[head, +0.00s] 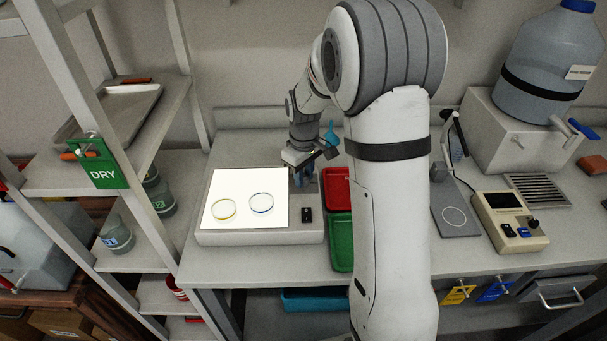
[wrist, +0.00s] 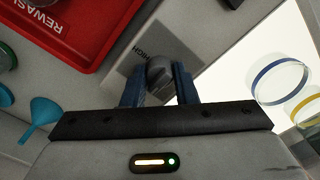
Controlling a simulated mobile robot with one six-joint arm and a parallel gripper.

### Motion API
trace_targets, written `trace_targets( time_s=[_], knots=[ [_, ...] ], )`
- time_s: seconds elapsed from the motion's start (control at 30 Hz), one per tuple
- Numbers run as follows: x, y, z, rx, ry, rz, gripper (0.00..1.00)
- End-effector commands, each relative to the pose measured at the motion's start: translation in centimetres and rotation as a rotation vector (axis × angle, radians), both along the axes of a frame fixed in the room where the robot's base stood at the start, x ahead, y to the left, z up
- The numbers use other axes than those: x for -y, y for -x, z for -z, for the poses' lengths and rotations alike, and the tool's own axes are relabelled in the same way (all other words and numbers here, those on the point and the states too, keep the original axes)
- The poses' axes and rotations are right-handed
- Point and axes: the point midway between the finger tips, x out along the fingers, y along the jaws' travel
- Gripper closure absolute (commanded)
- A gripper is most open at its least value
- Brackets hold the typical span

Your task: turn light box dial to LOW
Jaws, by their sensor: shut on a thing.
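The light box (head: 207,237) stands on the bench with its white panel brightly lit. Its dial (wrist: 158,72) is a dark grey round knob in the wrist view, on a grey label plate (wrist: 185,50) where the word HIGH is readable. My gripper (head: 301,177) is over the right side of the light box. In the wrist view its two blue fingers (wrist: 158,88) are shut on the dial, one on each side. The dial's pointer mark and the LOW label cannot be made out. In the head view my gripper hides the dial.
Two glass dishes, one yellow-rimmed (head: 223,210) and one blue-rimmed (head: 261,203), lie on the lit panel. A black switch (head: 307,215) is at the box's front right. A red tray (head: 337,188) and a green tray (head: 341,243) lie close to the right. A blue funnel (wrist: 40,115) is nearby.

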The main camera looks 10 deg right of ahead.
Motion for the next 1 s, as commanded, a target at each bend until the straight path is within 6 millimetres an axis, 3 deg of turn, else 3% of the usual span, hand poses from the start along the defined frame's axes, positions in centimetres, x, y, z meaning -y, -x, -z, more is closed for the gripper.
trace_targets(
  time_s=[0.13,0.17,0.4,0.73,1.0],
  knots=[
    [0.0,-0.1,-0.1,0.004,0.001,-0.001,0.97],
    [0.0,-0.1,-0.1,0.004,0.001,-0.001,0.72],
    [0.0,-0.1,-0.1,0.001,0.0,0.0,0.52],
    [0.0,-0.1,-0.7,0.002,0.0,0.0,0.52],
    [0.0,-0.1,-5.2,0.006,0.0,0.0,0.52]
  ],
)
